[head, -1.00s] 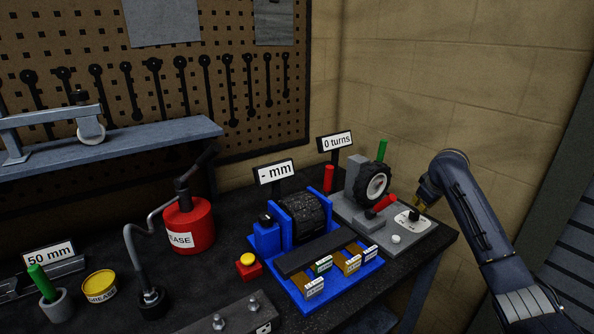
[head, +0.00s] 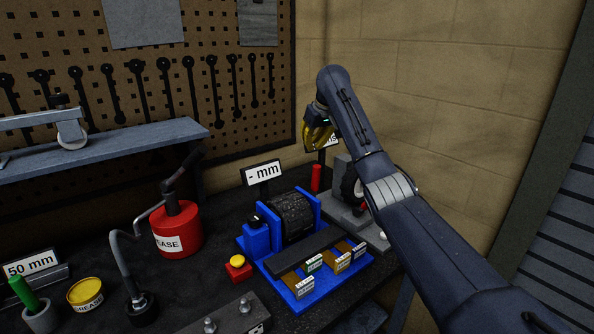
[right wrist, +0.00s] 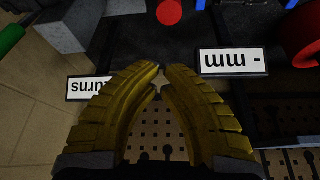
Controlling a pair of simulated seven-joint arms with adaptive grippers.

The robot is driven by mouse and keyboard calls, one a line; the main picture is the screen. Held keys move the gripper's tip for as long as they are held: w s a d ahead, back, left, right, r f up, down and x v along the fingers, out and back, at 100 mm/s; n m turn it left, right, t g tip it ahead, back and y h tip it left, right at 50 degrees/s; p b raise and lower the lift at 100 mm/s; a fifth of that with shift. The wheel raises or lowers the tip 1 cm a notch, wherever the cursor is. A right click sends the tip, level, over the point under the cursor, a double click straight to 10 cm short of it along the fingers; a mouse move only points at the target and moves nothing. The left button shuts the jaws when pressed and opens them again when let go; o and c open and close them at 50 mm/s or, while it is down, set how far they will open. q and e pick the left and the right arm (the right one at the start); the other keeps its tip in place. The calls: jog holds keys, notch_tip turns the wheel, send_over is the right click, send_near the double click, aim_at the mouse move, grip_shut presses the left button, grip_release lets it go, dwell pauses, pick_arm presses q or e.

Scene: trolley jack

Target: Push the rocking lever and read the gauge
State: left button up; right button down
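My right gripper (head: 318,142) is raised at the back of the bench, in front of the turns sign (head: 333,141). Its yellow fingers (right wrist: 158,85) nearly meet at the tips, with nothing between them. The gauge sign (head: 262,172) reads "- mm" above the blue fixture (head: 315,301) with its black ribbed roller (head: 292,216); the sign also shows upside down in the right wrist view (right wrist: 231,61). A red upright post (head: 316,178) stands behind the fixture. I cannot tell which part is the rocking lever. My left gripper is out of view.
My right arm hides much of the grey fixture (head: 346,207) with the black wheel (head: 350,186). A red grease can (head: 178,230), a yellow-topped red button (head: 238,266) and a yellow grease tin (head: 85,293) stand left. A pegboard (head: 225,75) backs the bench.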

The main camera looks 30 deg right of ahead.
jog(key=shift+f, duration=0.1)
dwell(0.3)
send_over(315, 190)
jog(key=w, duration=0.4)
notch_tip(315, 190, down, 9)
jog(key=shift+d+f, duration=0.15)
jog(key=shift+d, duration=0.25)
jog(key=shift+w, duration=0.1)
dwell(0.5)
